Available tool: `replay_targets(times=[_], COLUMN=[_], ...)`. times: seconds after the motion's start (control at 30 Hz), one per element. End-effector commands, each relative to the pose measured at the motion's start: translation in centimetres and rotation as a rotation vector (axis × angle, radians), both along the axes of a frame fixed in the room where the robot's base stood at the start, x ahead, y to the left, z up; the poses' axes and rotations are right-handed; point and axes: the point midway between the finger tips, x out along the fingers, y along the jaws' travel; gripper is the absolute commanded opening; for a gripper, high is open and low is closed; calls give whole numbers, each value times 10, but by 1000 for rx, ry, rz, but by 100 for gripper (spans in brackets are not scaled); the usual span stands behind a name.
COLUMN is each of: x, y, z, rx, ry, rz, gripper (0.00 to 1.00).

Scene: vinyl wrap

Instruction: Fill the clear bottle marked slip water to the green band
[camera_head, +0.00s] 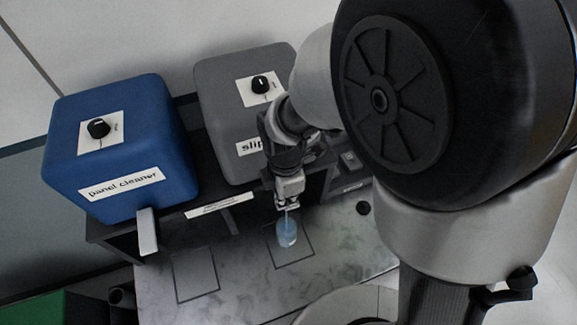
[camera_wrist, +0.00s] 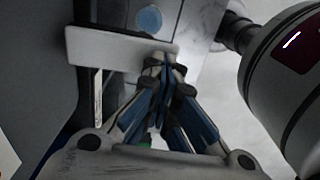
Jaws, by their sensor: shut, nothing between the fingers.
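The grey dispenser (camera_head: 226,116) has a label of which I read "slip"; my arm covers the rest. The clear bottle (camera_head: 287,231) stands below its front, inside a square outline, with pale blue in it. A thin pale line shows just above the bottle. I cannot make out its mark, its green band or the exact level. My gripper (camera_head: 289,192) is shut and empty, above the bottle at the grey dispenser's front. In the wrist view, the shut fingertips (camera_wrist: 163,62) are at a white paddle (camera_wrist: 110,44), seemingly touching it. A round blue patch (camera_wrist: 148,19), likely the bottle, shows beyond.
A blue dispenser (camera_head: 121,150) labelled "panel cleaner" stands to the left, with its white lever (camera_head: 147,232) hanging in front. An empty square outline (camera_head: 196,274) lies on the marbled counter (camera_head: 235,275). Each dispenser has a black knob. A small round black thing (camera_head: 363,208) lies right of the bottle.

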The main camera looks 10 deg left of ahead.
Motion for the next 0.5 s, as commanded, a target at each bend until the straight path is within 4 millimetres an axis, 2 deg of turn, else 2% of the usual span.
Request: replay_targets(times=[0.33, 0.5], x=[0, 0], y=[0, 0], z=[15, 16], rx=[0, 0], ry=[0, 0], rz=[0, 0], gripper=[0, 0])
